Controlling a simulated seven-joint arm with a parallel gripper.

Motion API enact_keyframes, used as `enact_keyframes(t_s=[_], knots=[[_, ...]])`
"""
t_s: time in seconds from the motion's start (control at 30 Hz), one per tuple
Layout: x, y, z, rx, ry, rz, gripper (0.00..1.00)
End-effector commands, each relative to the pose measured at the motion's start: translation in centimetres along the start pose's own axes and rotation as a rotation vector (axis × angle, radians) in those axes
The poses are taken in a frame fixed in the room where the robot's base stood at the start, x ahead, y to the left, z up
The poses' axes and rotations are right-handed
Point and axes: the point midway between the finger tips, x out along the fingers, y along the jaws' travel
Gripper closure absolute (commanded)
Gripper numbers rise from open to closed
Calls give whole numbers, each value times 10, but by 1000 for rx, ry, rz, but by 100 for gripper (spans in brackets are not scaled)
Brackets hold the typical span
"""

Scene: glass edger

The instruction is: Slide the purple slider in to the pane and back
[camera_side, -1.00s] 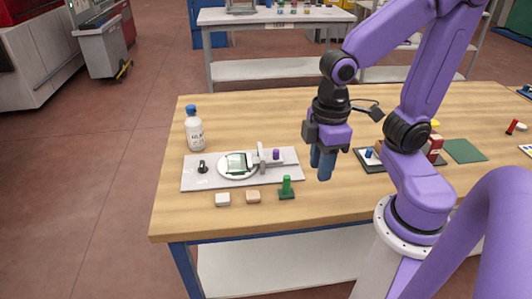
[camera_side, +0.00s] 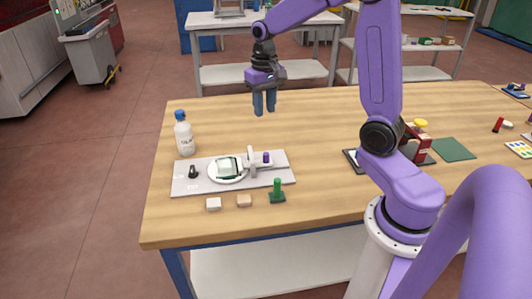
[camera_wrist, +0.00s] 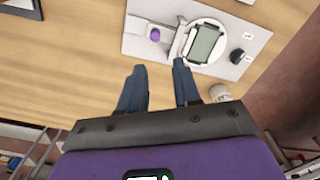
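The purple slider (camera_side: 266,157) stands on the right part of a grey base plate (camera_side: 183,189), beside a white upright bracket. It also shows in the wrist view (camera_wrist: 155,35). The glass pane (camera_side: 229,168) lies on a round white turntable (camera_side: 213,178) just left of the bracket. My gripper (camera_side: 264,113) is above the back part of the table, beyond the plate and well clear of the slider. Its two blue fingers (camera_wrist: 160,88) are apart, with nothing between them.
A white bottle with a blue cap (camera_side: 184,135) stands behind the plate's left end. A black knob (camera_side: 193,172) is on the plate's left. The table behind the plate is mostly clear.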

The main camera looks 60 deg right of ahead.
Motion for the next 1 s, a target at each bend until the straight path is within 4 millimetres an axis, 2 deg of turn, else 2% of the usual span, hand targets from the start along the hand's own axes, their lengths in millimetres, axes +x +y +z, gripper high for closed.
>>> enact_keyframes(t_s=[0.2, 0.37, 1.0], knots=[[4, 12, -10, 63, -3, 1, 68], [21, 13, -10, 63, -7, 2, 68], [136, 12, -9, 61, -6, 1, 68]])
